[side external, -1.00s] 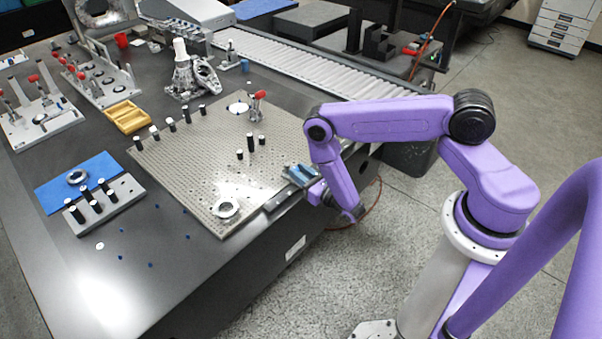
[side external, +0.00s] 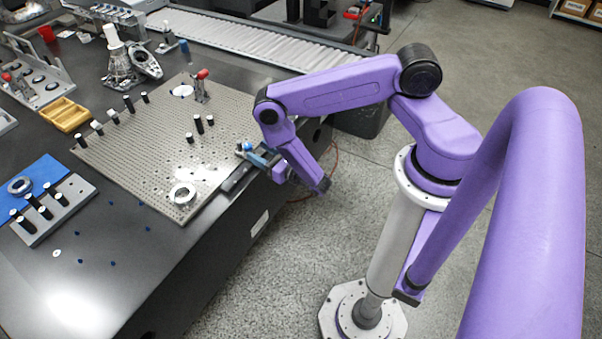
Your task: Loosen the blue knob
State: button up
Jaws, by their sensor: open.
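My gripper (side external: 246,152) is at the right edge of the perforated metal plate (side external: 150,150), low over the table's edge, with its blue fingers pointing left. It is open. A small rounded blue knob (side external: 248,146) appears right at the fingertips; at this size I cannot tell whether the fingers touch it or stand around it. The fingers and wrist partly hide that spot.
A metal ring (side external: 183,195) lies at the plate's near corner. Black posts (side external: 198,124) and a red-handled clamp (side external: 201,88) stand on the plate. A yellow tray (side external: 65,115) lies left of it. A roller conveyor (side external: 245,42) runs behind.

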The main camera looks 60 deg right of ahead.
jog(key=s+a, duration=0.1)
jog(key=s, duration=1.3)
jog(key=shift+a, duration=0.15)
dwell(0.4)
jog(key=shift+s, duration=0.15)
dwell(0.3)
jog(key=s+a+r+m+g, duration=0.2)
jog(key=s+r+m+g, duration=0.2)
jog(key=r, duration=0.5)
jog(key=s+a+r+m+g+y, duration=0.1)
jog(key=s+a+r+m+g, duration=0.1)
jog(key=s+r+m+g, duration=0.3)
jog(key=s+a+r+m+g+y, duration=0.1)
jog(key=s+r+m+g, duration=0.3)
jog(key=r+m+g, duration=0.4)
notch_tip(320, 180, up, 7)
jog(key=a+m, duration=0.1)
jog(key=m, duration=0.4)
jog(key=shift+s+a+g, duration=0.25)
jog(key=shift+s+g, duration=0.15)
